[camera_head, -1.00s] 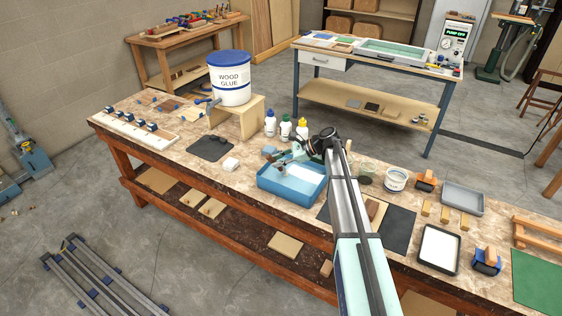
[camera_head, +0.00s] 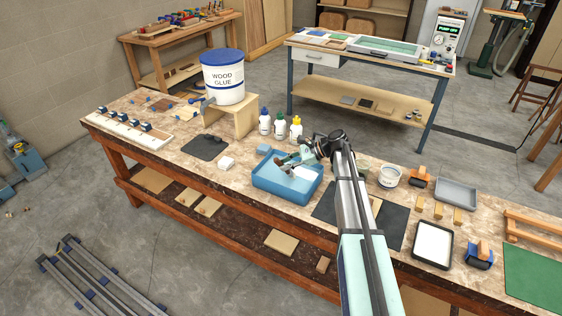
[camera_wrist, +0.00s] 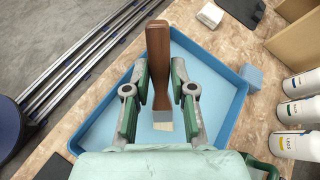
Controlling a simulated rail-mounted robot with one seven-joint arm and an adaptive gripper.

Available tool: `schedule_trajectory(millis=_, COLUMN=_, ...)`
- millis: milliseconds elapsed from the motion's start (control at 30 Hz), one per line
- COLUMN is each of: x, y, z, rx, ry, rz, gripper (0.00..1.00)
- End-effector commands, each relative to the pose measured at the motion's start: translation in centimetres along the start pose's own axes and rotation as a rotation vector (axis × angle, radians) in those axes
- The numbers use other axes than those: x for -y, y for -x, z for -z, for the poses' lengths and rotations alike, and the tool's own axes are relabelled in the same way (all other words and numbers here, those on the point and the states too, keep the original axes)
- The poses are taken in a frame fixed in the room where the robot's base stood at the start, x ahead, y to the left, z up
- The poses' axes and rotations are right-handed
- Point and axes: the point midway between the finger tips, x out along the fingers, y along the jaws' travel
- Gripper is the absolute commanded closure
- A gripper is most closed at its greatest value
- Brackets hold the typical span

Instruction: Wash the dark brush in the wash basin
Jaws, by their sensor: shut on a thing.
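The blue wash basin (camera_head: 262,184) stands on the long workbench, with pale blue liquid or floor showing inside. It also fills the middle of the wrist view (camera_wrist: 232,118). My gripper (camera_head: 288,161) is over the basin. In the wrist view my gripper (camera_wrist: 160,92) is shut on a brush (camera_wrist: 158,58) with a dark brown wooden handle. The brush's grey ferrule and a short pale end show between the fingers, over the basin. I cannot tell whether the bristles touch the liquid.

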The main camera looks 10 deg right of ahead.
Motion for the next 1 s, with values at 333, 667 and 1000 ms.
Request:
schedule_trajectory(millis=333, x=-0.2, y=0.2, z=0.1, rx=0.000, ry=0.000, rz=0.000, gripper=1.00)
schedule_trajectory(millis=667, x=0.7, y=-0.9, z=-0.4, rx=0.000, ry=0.001, rz=-0.001, gripper=1.00)
schedule_trajectory(millis=1000, x=2.3, y=-3.1, z=-1.2, rx=0.000, ry=0.000, rz=-0.001, gripper=1.00)
